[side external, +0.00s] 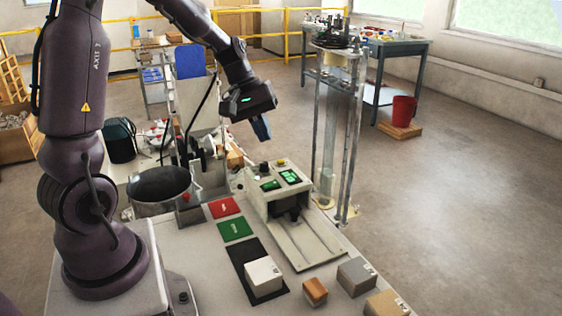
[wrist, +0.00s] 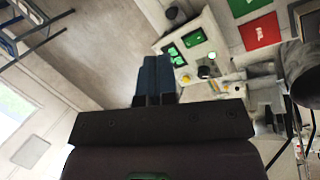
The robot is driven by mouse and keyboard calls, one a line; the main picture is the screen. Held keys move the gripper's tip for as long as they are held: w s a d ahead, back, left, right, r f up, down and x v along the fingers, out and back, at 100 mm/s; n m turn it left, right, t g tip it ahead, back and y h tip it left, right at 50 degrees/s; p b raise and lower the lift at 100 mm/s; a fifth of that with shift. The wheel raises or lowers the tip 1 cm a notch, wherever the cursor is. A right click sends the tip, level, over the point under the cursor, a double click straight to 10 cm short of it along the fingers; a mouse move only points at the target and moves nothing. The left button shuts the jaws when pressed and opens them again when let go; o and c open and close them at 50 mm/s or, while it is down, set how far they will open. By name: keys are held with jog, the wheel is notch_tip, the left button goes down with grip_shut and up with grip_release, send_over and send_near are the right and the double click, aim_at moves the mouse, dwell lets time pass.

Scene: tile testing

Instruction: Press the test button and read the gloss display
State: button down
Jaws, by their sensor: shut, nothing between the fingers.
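The test instrument (side external: 258,207) is a pale box with two lit green displays, a left one (side external: 270,185) and a right one (side external: 290,176). Their characters are too small to read. Small knob-like buttons, one dark (side external: 264,167) and one yellow (side external: 281,162), stand on its top behind the displays. I cannot tell which is the test button. The displays also show in the wrist view (wrist: 194,38), near a round pale button with green (wrist: 204,72). My gripper (side external: 262,130) has blue fingers, shut and empty, above and behind the instrument. Its fingers (wrist: 154,75) show beside the instrument in the wrist view.
A white block (side external: 264,277) sits on a black mat (side external: 242,252); red (side external: 224,207) and green (side external: 235,229) pads lie behind it. Brown (side external: 315,291), grey (side external: 357,276) and tan (side external: 386,304) blocks stand in front. A tall metal-framed clear column (side external: 330,130) rises behind the instrument.

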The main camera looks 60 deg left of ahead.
aim_at(280, 162)
jog(key=w+a+f+n+t, duration=0.2)
jog(key=w+a+n, duration=0.3)
jog(key=a, duration=0.1)
jog(key=w+a+f+n+t, duration=0.1)
jog(key=w+a+n+t, duration=0.2)
jog(key=w+a+n, duration=0.2)
jog(key=shift+a+f+h, duration=0.3)
jog(key=shift+a+f, duration=0.1)
jog(key=shift+a, duration=0.5)
jog(key=shift+f, duration=4.45)
jog(key=shift+f, duration=0.4)
